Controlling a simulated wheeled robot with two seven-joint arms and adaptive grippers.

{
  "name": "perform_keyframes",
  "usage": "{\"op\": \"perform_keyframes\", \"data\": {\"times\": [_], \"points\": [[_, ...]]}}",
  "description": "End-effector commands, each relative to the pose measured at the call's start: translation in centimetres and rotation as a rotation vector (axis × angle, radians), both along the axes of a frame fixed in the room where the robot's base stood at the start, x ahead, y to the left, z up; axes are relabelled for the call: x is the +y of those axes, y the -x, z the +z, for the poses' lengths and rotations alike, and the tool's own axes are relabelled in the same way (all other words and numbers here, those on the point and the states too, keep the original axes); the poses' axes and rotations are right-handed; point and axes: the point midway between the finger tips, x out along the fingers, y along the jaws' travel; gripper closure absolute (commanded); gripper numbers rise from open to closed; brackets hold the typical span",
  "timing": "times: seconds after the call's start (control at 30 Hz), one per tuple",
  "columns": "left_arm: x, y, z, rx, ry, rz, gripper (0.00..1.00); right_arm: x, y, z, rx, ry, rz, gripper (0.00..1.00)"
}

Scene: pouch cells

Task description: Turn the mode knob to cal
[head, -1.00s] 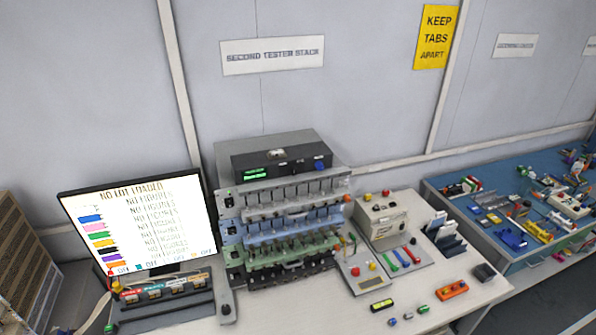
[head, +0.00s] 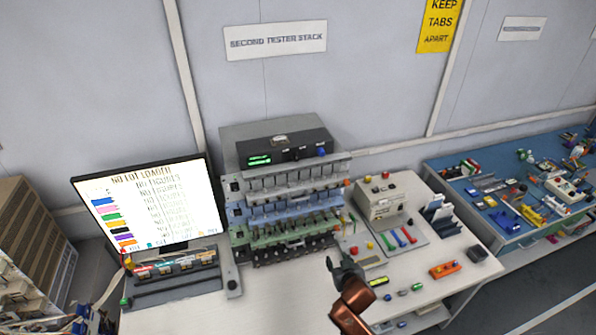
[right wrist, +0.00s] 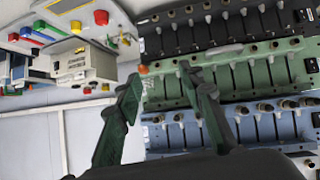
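A black control unit (head: 285,148) sits on top of the tester stack, with a lit green display (head: 259,160) on its left. A blue knob (head: 322,152) is on its right, and a small dark knob (head: 295,154) is near its middle. Knob labels are too small to read, so I cannot tell which is the mode knob. My right gripper (head: 343,262) is below and in front of the stack, well apart from the knobs. In the right wrist view its fingers (right wrist: 159,80) are spread and empty, facing the green and blue trays. My left gripper is out of view.
A monitor (head: 150,205) stands left of the stack. A beige box (head: 382,200) with red buttons stands right of it. Small coloured parts, including an orange block (head: 445,270), lie on the white table (head: 270,300). A blue bench (head: 500,225) is at right.

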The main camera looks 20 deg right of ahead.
Motion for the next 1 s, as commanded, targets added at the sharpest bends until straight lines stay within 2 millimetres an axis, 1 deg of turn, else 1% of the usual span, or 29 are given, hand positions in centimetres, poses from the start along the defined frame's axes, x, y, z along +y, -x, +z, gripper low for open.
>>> {"op": "perform_keyframes", "data": {"times": [0.03, 0.07, 0.1, 0.17, 0.2, 0.3, 0.4, 0.5, 0.57, 0.67, 0.9, 1.0], "points": [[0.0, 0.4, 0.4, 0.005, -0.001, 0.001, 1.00, 0.9, -3.0, 4.6, -0.090, 0.003, 0.014, 0.64], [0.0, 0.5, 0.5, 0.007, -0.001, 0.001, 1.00, 1.5, -4.6, 7.2, -0.143, -0.002, 0.021, 0.64], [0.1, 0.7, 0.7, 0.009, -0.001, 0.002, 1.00, 2.4, -6.4, 10.7, -0.215, -0.012, 0.032, 0.64], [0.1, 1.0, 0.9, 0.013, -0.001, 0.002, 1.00, 3.9, -8.8, 16.0, -0.319, -0.027, 0.052, 0.64], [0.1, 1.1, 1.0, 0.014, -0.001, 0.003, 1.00, 4.8, -10.0, 19.1, -0.379, -0.038, 0.065, 0.64], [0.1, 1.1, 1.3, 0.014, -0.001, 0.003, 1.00, 6.8, -11.9, 25.5, -0.498, -0.064, 0.099, 0.64], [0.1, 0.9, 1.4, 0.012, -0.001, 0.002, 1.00, 8.1, -12.7, 29.4, -0.570, -0.084, 0.124, 0.64], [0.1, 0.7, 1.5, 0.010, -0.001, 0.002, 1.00, 8.8, -13.2, 31.3, -0.604, -0.095, 0.136, 0.64], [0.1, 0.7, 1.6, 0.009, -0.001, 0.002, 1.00, 8.9, -13.6, 31.6, -0.610, -0.098, 0.139, 0.64], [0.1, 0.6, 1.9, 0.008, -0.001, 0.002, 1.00, 9.0, -14.8, 31.8, -0.612, -0.098, 0.139, 0.64], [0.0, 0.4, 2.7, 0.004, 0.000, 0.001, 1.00, 9.0, -18.6, 31.8, -0.610, -0.097, 0.138, 0.64], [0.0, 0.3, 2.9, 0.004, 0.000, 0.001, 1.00, 9.1, -19.7, 31.7, -0.610, -0.099, 0.139, 0.64]]}}
